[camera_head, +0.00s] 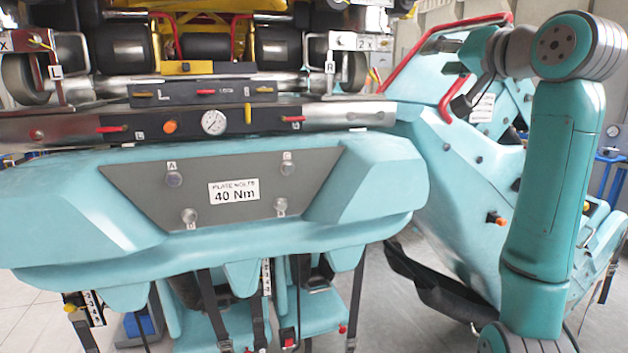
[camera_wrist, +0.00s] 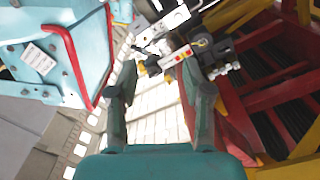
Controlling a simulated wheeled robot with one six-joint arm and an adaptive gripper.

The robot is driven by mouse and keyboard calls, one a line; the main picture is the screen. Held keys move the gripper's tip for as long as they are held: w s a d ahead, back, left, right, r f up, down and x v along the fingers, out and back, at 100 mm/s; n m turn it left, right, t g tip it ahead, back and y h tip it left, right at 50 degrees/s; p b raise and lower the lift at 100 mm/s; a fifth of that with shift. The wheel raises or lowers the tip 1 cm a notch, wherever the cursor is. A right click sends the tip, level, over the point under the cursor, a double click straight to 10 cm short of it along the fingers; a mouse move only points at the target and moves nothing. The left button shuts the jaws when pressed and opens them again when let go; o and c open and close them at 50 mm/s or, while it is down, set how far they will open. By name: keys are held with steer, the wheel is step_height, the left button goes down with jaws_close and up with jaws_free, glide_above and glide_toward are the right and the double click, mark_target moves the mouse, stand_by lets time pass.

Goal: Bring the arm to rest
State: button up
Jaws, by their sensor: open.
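My gripper (camera_wrist: 157,70) shows in the wrist view with its two teal-grey fingers spread apart. Nothing is held between them. Beyond the fingertips are a light tiled surface and a white bracket with small yellow and red parts (camera_wrist: 175,57). In the head view my arm stands raised at the right, folded over at the top towards the left. Its far end is close in the picture to the red rail (camera_head: 445,45) of the teal train car (camera_head: 450,170). I cannot tell whether they touch.
The teal front panel (camera_head: 370,190) with a grey plate marked 40 Nm (camera_head: 234,191) fills the left and middle. Above it are a pressure gauge (camera_head: 214,122), levers and rollers. In the wrist view, red and yellow beams (camera_wrist: 275,95) stand at the right and a teal panel (camera_wrist: 40,65) at the left.

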step_height(320, 180, down, 32)
steer(key=w+m+h, duration=0.2)
steer(key=w, duration=0.1)
steer(key=s+a+f+h, duration=0.1)
steer(key=s+f, duration=0.5)
steer(key=f, duration=0.6)
steer(key=s+a+f+h, duration=0.1)
steer(key=s+f, duration=0.6)
steer(key=f, duration=0.6)
steer(key=s+a+f+n+g+h, duration=0.1)
steer(key=s+f, duration=0.6)
steer(key=s, duration=0.5)
steer(key=s+f, duration=0.6)
steer(key=s, duration=0.6)
steer(key=s+r+n, duration=0.2)
steer(key=s, duration=1)
steer(key=s+a+r+n+g, duration=0.1)
steer(key=s+r+n, duration=0.1)
steer(key=s, duration=1.1)
steer(key=shift+a, duration=0.25)
steer(key=shift+r, duration=0.1)
